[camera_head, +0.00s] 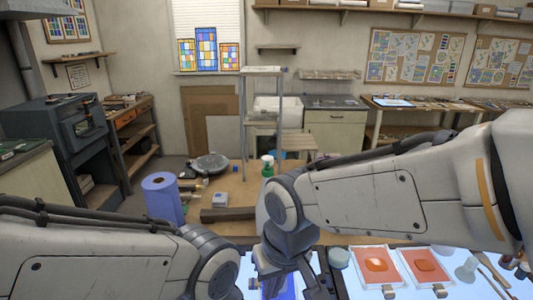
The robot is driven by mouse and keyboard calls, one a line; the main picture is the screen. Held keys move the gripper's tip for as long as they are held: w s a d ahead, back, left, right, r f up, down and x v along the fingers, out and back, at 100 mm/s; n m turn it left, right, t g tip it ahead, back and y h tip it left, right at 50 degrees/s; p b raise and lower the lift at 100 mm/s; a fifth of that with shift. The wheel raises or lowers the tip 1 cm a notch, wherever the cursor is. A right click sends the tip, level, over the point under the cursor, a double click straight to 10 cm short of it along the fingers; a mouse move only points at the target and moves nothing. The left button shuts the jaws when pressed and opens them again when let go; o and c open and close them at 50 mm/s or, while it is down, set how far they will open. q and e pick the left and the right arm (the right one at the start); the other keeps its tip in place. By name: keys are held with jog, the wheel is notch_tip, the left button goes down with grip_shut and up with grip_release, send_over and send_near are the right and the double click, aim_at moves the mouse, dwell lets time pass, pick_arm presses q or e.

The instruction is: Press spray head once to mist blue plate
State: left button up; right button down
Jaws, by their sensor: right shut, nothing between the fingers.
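A green bottle with a white spray head (267,165) stands on the wooden table, just behind my right wrist. Its lower part is hidden by my arm. The blue plate (291,289) lies on the lit surface at the bottom edge of the picture, mostly covered by my right gripper. My right gripper (284,281) points down over the blue plate, shut and empty, well in front of the bottle. Whether it touches the plate cannot be told. My left arm comes in at the lower left, and its gripper is out of the picture.
Two orange plates (376,265) (424,266) lie to the right on the lit surface. A round pale lid (339,257) and a white bottle (467,268) are near them. A blue roll (161,198) and a dark bar (228,214) are on the table at left.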

jog(key=w+a+r+m+t+p, duration=0.25)
jog(key=w+r, duration=0.35)
jog(key=w, duration=0.5)
jog(key=w+a+r+m+t+p, duration=0.15)
jog(key=w+r+m, duration=0.35)
jog(key=w, duration=0.6)
notch_tip(320, 180, up, 8)
jog(key=m+t+p, duration=0.3)
jog(key=m, duration=0.2)
send_over(267, 159)
pick_arm(q)
notch_tip(267, 159, up, 7)
jog(key=shift+r, duration=0.2)
pick_arm(e)
jog(key=shift+n, duration=0.25)
pick_arm(q)
jog(key=shift+f+b, duration=0.1)
jog(key=shift+b, duration=0.25)
pick_arm(e)
jog(key=shift+f, duration=0.1)
notch_tip(267, 159, down, 8)
jog(key=b, duration=0.6)
pick_arm(q)
notch_tip(267, 159, down, 7)
jog(key=shift+b, duration=0.45)
pick_arm(e)
jog(key=shift+f, duration=0.3)
